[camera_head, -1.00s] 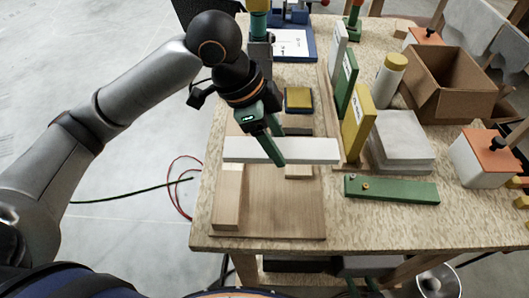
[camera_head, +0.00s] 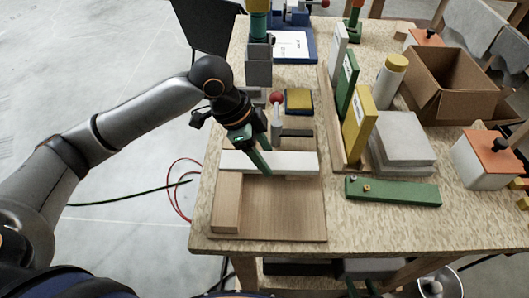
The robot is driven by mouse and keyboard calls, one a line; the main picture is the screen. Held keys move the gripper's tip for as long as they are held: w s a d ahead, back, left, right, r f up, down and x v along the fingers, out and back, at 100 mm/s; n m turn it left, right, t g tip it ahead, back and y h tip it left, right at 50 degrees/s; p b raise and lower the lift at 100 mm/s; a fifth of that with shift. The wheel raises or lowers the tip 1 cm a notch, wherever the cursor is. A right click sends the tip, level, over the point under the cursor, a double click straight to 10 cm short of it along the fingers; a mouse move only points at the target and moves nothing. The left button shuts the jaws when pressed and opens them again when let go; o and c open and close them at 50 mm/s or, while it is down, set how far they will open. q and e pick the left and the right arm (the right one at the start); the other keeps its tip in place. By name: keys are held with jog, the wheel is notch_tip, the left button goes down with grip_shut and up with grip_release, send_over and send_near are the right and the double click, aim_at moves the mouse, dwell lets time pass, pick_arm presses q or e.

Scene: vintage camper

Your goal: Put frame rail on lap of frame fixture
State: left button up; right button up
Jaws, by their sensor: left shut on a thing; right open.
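The frame rail, a long white bar (camera_head: 293,162), lies crosswise over the frame fixture, a wooden board with raised blocks (camera_head: 285,212). Its left end is at the far end of the fixture's left wooden block (camera_head: 227,205); its right end reaches near the board's right edge and hides what is beneath. I cannot tell whether the rail touches the fixture. My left gripper (camera_head: 261,160) is shut on the rail near its middle, coming down from above. My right gripper is not in view.
A red-knobbed clamp-like part (camera_head: 276,108) stands just behind the rail. Upright white, green and yellow slabs (camera_head: 357,130) stand right of the fixture. A green bar (camera_head: 392,191) lies at the front right, near grey slabs (camera_head: 401,137) and an open cardboard box (camera_head: 452,90). The front table strip is clear.

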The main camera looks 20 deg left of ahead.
pick_arm(q)
jog(key=o, duration=1.5)
jog(key=shift+f, duration=0.15)
jog(key=shift+c, duration=0.2)
jog(key=p+v, duration=0.1)
jog(key=v, duration=1.1)
jog(key=shift+r, duration=0.2)
